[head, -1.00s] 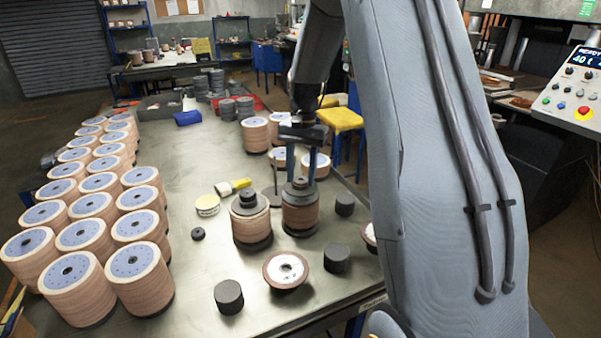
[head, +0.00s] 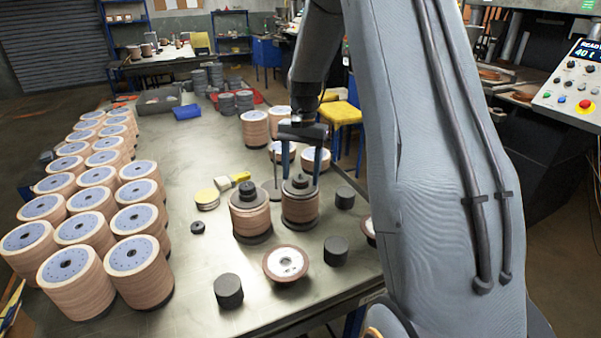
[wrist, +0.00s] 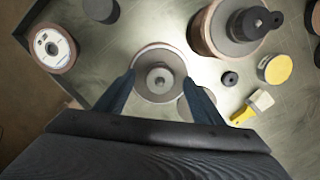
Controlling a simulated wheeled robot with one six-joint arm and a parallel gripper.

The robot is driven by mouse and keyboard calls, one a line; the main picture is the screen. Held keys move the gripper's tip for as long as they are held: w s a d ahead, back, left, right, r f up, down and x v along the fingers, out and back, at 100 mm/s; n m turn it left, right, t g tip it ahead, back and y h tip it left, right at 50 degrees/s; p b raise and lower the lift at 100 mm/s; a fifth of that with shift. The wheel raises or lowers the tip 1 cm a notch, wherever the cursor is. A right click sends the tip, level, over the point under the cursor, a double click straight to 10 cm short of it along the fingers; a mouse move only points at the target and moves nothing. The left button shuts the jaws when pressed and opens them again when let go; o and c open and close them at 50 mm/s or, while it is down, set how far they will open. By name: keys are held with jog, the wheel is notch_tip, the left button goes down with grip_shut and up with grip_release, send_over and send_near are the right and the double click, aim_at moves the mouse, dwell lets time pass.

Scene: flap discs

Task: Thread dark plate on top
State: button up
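The dark plate (head: 299,188) lies flat on top of the right-hand disc stack (head: 300,208), with a small dark post top standing at its centre. In the wrist view the dark plate (wrist: 147,83) is seen from above, around the post. My gripper (head: 301,178) is open above this stack, one finger on each side of the plate. In the wrist view my gripper's fingertips (wrist: 159,78) are close to the plate's edges; contact is hard to tell. A second stack (head: 250,219) with a dark top piece stands just left of it.
A flap disc (head: 286,263) and dark cylinders (head: 228,291) lie near the front edge. A small dark ring (head: 197,228), yellow-lidded tin (head: 207,199) and yellow-handled brush (head: 240,177) lie to the left. Several rows of disc stacks (head: 133,253) fill the left side.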

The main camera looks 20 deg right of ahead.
jog(key=r, duration=0.2)
jog(key=r+b, duration=0.1)
jog(key=r, duration=0.1)
jog(key=r+b, duration=0.1)
jog(key=r, duration=0.1)
jog(key=shift+w+d+r, duration=0.15)
jog(key=shift+w+d, duration=0.1)
jog(key=shift+w, duration=0.05)
jog(key=shift+r+b, duration=0.35)
jog(key=shift+r, duration=0.4)
